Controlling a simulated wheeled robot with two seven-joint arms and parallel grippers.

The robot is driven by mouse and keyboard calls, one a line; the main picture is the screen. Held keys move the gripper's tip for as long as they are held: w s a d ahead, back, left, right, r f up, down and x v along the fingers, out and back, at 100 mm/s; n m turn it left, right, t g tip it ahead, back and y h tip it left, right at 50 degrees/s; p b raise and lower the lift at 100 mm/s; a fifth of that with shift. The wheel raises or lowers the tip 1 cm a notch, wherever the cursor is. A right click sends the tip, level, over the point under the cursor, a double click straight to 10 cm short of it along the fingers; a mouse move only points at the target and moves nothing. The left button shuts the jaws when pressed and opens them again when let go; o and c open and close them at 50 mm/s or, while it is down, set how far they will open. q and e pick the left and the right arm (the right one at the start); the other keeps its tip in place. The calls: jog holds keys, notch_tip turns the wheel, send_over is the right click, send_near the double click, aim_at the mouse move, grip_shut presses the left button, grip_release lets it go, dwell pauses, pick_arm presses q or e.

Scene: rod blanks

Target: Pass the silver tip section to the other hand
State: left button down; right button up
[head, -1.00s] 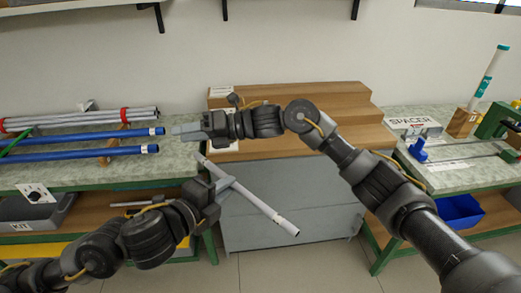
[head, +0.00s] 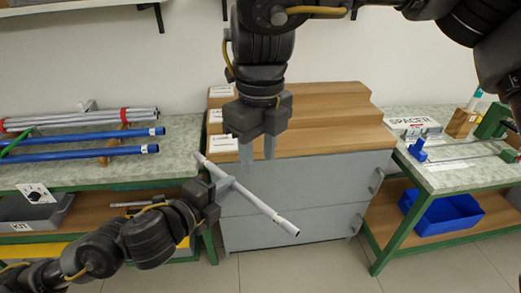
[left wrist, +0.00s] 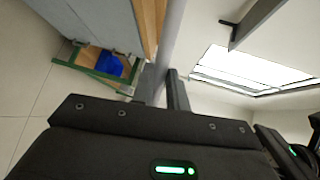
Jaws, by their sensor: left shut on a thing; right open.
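The silver tip section (head: 262,207) is a thin pale-grey tube, held slanting from upper left to lower right in front of the grey cabinet. My left gripper (head: 226,186) is shut on it nearer its upper-left end; the lower-right length sticks out free. In the left wrist view the tube (left wrist: 172,35) runs up from between the fingers. My right gripper (head: 258,152) points down from above, open and empty. In the picture its fingertips are just above the tube's upper part; I cannot tell the gap in depth.
The wooden stepped rack (head: 330,115) stands on the grey cabinet (head: 325,190) behind the grippers. Blue rods (head: 85,154) and silver rods lie on the left bench. A blue bin (head: 445,217) sits on the right bench's lower shelf. Floor in front is open.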

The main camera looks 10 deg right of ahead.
aim_at(260, 202)
notch_tip(260, 202, down, 12)
jog(key=shift+d+r, duration=0.1)
jog(key=shift+d, duration=0.05)
dwell(0.6)
jog(key=shift+c, duration=0.2)
grip_shut()
pick_arm(q)
jog(key=c, duration=1.3)
grip_release()
